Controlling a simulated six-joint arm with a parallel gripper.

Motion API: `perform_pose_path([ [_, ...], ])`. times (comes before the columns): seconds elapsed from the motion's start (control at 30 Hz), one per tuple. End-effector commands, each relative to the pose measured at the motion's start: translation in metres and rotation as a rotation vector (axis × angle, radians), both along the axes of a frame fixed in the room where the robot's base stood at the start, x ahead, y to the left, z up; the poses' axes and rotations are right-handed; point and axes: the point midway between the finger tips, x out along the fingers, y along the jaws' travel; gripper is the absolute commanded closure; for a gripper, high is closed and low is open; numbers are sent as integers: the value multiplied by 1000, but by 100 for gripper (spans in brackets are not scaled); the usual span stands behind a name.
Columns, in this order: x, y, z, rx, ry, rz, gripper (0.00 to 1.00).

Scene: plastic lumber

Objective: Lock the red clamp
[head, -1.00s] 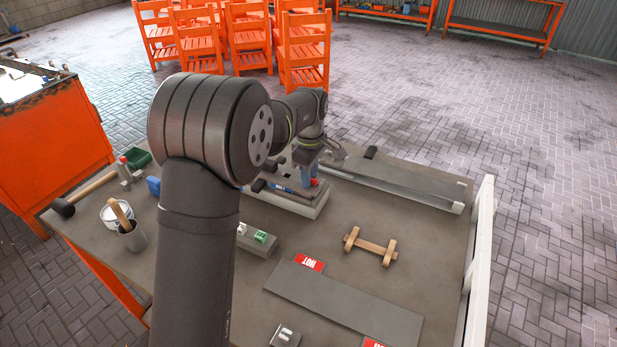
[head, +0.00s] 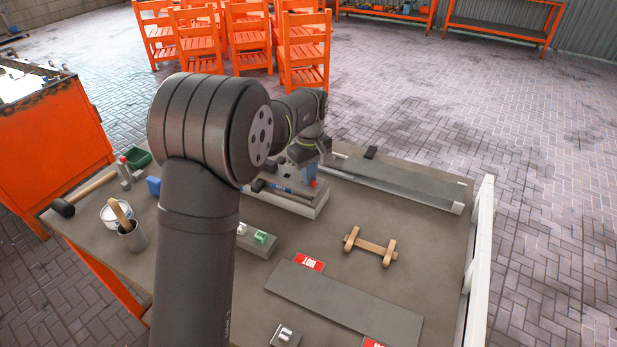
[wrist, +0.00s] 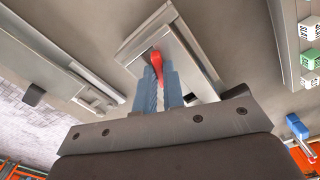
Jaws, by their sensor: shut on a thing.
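The red clamp (wrist: 157,62) shows its red handle in the wrist view, between the two blue fingers of my gripper (wrist: 158,82). The fingers are shut on this handle. The clamp's lower parts are hidden behind the fingers. In the head view my gripper (head: 309,172) is low over the grey fixture block (head: 305,207) at the back of the table, and a bit of the red clamp (head: 313,183) shows beside the blue fingertips. The fixture also shows in the wrist view (wrist: 202,62) as a grey plate around the clamp.
A long grey rail assembly (head: 400,182) lies right of the fixture. A small wooden piece (head: 370,246) and a dark plate with red HOT labels (head: 345,300) lie nearer.

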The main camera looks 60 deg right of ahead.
Motion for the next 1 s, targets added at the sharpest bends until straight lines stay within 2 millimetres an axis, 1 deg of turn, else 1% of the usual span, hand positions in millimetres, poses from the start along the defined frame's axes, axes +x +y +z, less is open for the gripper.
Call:
perform_pose_path([
  [0.17, 0, 0, 1, -1, 0, 0, 100],
  [0.27, 0, 0, 1, -1, 0, -35, 100],
  [0.5, 0, 0, 1, -1, 0, -288, 100],
  [0.63, 0, 0, 1, -1, 0, -387, 100],
  [0.73, 0, 0, 1, -1, 0, -416, 100],
  [1.0, 0, 0, 1, -1, 0, -429, 100],
])
